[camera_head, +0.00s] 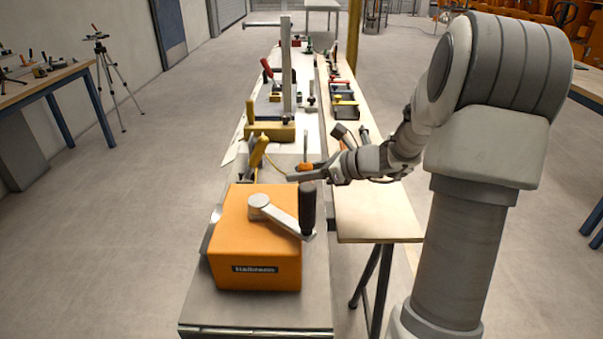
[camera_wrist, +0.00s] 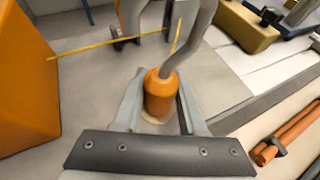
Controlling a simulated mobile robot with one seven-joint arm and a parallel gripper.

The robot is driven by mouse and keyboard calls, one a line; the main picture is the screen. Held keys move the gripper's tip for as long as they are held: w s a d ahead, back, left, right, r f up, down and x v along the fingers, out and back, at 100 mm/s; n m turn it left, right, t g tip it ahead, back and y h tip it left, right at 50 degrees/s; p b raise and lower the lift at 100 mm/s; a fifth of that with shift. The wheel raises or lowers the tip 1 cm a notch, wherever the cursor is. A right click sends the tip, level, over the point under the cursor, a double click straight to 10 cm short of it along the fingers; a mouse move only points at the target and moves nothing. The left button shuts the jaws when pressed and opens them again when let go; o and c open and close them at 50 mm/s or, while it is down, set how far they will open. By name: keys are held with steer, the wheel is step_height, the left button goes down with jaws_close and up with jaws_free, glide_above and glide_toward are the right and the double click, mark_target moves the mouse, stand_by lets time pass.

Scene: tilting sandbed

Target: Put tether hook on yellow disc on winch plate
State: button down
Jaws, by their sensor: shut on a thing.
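The tether hook (camera_wrist: 158,94) has an orange body and a bent grey metal hook rising from it. In the wrist view it stands between the two grey fingers of my gripper (camera_wrist: 160,100), which is shut on the orange body. In the head view my gripper (camera_head: 308,174) is just beyond the orange winch (camera_head: 258,235), and the hook (camera_head: 305,166) shows upright there. A pale yellowish disc (camera_wrist: 152,121) shows partly under the orange body on the grey plate (camera_wrist: 100,92). I cannot tell whether the hook touches it.
A yellow cord (camera_wrist: 110,44) runs from the winch side toward the hook. The winch's crank with black handle (camera_head: 307,208) stands close to my gripper. A yellow-based post (camera_head: 270,131) and clamps stand farther along the bench. An orange tool (camera_wrist: 285,135) lies right.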

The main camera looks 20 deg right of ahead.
steer(key=shift+f, duration=0.2)
steer(key=shift+c, duration=2.3)
jaws_free()
steer(key=shift+s+d+r, duration=0.15)
steer(key=shift+d+r, duration=0.05)
steer(key=shift+r, duration=0.25)
steer(key=p+v, duration=0.3)
steer(key=v, duration=0.8)
steer(key=shift+s, duration=0.2)
steer(key=shift+d+r, duration=0.1)
